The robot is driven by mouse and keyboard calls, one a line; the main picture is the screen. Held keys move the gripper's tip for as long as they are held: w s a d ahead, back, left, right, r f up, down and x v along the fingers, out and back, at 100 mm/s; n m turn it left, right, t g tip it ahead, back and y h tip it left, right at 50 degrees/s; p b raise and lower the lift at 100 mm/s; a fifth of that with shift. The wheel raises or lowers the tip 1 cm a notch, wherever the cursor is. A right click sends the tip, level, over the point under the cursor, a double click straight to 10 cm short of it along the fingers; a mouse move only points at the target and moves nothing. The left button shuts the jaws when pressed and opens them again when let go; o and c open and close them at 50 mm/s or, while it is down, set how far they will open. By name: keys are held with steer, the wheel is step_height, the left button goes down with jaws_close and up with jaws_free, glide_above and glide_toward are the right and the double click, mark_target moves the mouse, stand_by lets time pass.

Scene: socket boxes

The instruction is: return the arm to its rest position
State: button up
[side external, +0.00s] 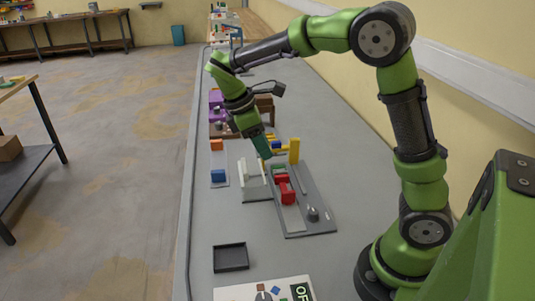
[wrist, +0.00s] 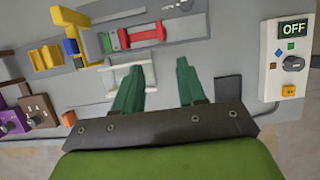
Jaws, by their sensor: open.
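My gripper (wrist: 157,85) shows in the wrist view with its two green fingers apart and nothing between them. In the side external view my gripper (side external: 264,152) hangs tilted over the bench, above a white stand (side external: 253,182). The white stand also shows in the wrist view (wrist: 122,70), partly hidden behind the left finger. My arm arches from its base at the lower right out over the bench. Whether the fingers touch anything cannot be told from the side view.
A grey plate (side external: 313,228) holds a red block (side external: 284,188) and a knob. A yellow post (side external: 294,150) stands at its far end. Orange (side external: 217,145) and blue (side external: 218,176) blocks sit left. A dark tray (side external: 231,257) and a panel reading OFF (wrist: 292,28) are nearby.

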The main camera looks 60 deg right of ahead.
steer(key=s+a+r+m+t+y, duration=0.2)
steer(key=s+a+r+m+t, duration=0.1)
steer(key=s+m+t, duration=0.2)
steer(key=s+a+r+m+t+y, duration=0.3)
steer(key=s+m+t, duration=0.2)
steer(key=s+m, duration=0.3)
steer(key=shift+s, duration=0.1)
stand_by(1.3)
